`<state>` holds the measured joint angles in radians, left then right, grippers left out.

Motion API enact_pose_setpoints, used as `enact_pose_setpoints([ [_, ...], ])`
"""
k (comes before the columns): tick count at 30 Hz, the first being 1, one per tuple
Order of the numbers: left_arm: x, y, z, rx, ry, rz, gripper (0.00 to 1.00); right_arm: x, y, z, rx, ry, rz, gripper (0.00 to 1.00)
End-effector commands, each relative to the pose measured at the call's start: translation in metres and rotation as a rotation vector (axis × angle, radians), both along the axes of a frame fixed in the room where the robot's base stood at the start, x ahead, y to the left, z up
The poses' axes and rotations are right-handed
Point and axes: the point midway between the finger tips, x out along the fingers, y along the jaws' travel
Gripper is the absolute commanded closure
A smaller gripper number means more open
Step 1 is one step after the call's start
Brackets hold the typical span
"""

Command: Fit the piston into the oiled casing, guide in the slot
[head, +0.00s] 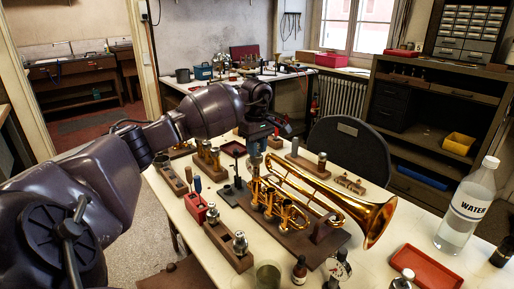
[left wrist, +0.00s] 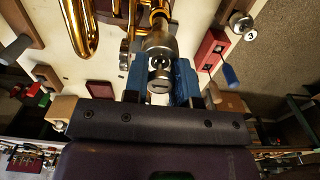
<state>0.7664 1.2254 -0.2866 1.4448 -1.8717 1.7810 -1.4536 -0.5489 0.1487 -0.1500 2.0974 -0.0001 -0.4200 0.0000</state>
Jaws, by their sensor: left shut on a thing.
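The brass trumpet (head: 372,216) lies on a brown stand, its bell to the right and its valve casings (head: 268,199) at the left. My left gripper (head: 256,149) is above the casings, its blue fingers pointing down. In the left wrist view the left gripper (left wrist: 160,84) is shut on a silver piston (left wrist: 160,45). A gold casing part (left wrist: 159,15) shows just beyond the piston. I cannot tell whether the piston touches or enters the casing, and its guide and the slot cannot be made out. My right gripper is not in view.
A wooden block (head: 228,246) with silver pistons stands in front of the trumpet. A red tool holder (head: 196,207) is to its left. A water bottle (head: 466,208) and a red tray (head: 426,268) are at the right. A dark chair (head: 348,145) stands behind the table.

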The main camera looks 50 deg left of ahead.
Motion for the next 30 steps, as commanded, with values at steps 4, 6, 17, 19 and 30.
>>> enact_pose_setpoints([
  [4,0.0,0.0,0.001,0.0,-0.001,0.0,1.0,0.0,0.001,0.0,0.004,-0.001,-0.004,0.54],
  [6,0.0,0.0,0.0,0.0,-0.001,0.0,1.0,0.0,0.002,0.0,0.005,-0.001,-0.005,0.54],
  [17,0.0,0.0,-0.008,0.0,0.0,0.0,1.0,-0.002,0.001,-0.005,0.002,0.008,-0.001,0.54],
  [19,0.0,0.0,-0.01,0.0,0.0,0.0,1.0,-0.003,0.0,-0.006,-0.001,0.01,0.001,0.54],
  [30,0.0,0.0,-0.019,0.0,0.001,0.0,1.0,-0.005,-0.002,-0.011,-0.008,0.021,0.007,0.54],
])
